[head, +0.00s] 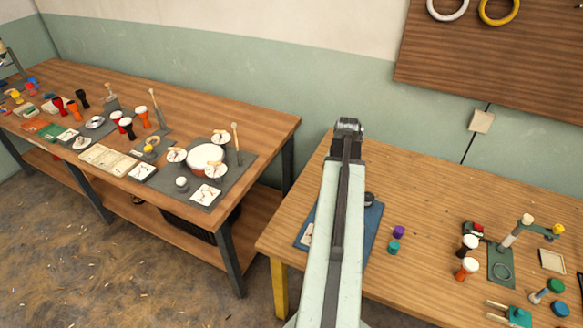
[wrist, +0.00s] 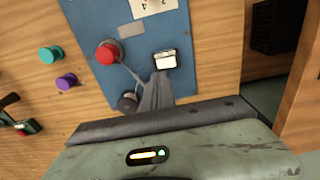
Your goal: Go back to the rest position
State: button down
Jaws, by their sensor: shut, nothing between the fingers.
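My arm reaches up and away over the right workbench in the head view. My gripper (head: 348,126) is at its far end, near the wall and above the bench's left back corner. In the wrist view my gripper (wrist: 157,90) shows as grey fingers closed together, with nothing between them. The mat also shows in the head view (head: 371,228), partly hidden by my arm.
The right workbench (head: 430,205) holds purple (head: 399,232) and teal (head: 393,247) pieces, small goblet drums (head: 467,268) and a green stand (head: 500,268). The left workbench (head: 270,120) carries a grey mat with a round drum (head: 205,157). Floor shows between the benches.

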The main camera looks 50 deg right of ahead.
jog(key=w+a+n, duration=0.6)
jog(key=w+a, duration=1.4)
jog(key=a, duration=0.5)
jog(key=w+a+n, duration=0.1)
jog(key=a+n, duration=0.7)
jog(key=a, duration=1.7)
jog(key=shift+w, duration=0.35)
jog(key=shift+d, duration=0.15)
